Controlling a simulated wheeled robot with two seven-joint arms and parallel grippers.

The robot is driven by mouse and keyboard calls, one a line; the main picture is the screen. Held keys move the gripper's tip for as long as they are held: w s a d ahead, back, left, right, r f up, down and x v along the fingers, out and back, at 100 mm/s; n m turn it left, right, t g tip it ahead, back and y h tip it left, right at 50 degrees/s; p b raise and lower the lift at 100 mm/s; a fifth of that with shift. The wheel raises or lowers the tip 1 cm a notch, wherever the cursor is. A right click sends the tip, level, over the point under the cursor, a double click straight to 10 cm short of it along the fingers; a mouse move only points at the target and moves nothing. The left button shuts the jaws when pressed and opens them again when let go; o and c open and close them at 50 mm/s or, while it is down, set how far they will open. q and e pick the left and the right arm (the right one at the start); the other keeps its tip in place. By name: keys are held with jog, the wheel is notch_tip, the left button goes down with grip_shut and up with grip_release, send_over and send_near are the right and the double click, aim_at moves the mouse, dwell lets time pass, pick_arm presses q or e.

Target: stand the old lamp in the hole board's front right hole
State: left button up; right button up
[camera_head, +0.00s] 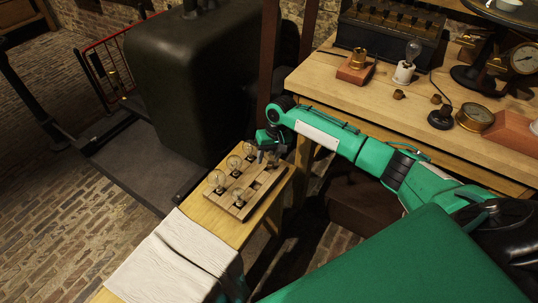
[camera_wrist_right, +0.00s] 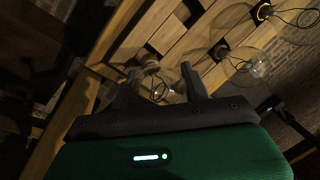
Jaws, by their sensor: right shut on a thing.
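The wooden hole board (camera_head: 258,190) lies on the small bench in the head view, with clear glass lamps in several of its holes, such as one lamp (camera_head: 215,179) at its left. My right gripper (camera_head: 270,148) is over the board's far end. In the right wrist view the right gripper (camera_wrist_right: 160,76) is shut on a clear glass lamp (camera_wrist_right: 160,90), whose base points toward the board (camera_wrist_right: 172,45). The held lamp is close to the board; whether its base is in a hole I cannot tell. My left gripper is not in view.
A white cloth (camera_head: 175,258) covers the near part of the bench. A big dark green casing (camera_head: 195,80) stands behind it. The workbench (camera_head: 330,75) at right carries a lamp in a white holder (camera_head: 404,72), a brass gauge (camera_head: 475,117) and small brass parts.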

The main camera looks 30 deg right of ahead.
jog(key=shift+d+p+x, duration=0.2)
jog(key=shift+p+x, duration=0.35)
jog(key=shift+x, duration=0.55)
dwell(0.5)
jog(key=o, duration=1.2)
jog(key=shift+c, duration=0.2)
jog(key=shift+r, duration=0.1)
jog(key=p+v, duration=0.2)
jog(key=v, duration=1.1)
jog(key=shift+r, duration=0.25)
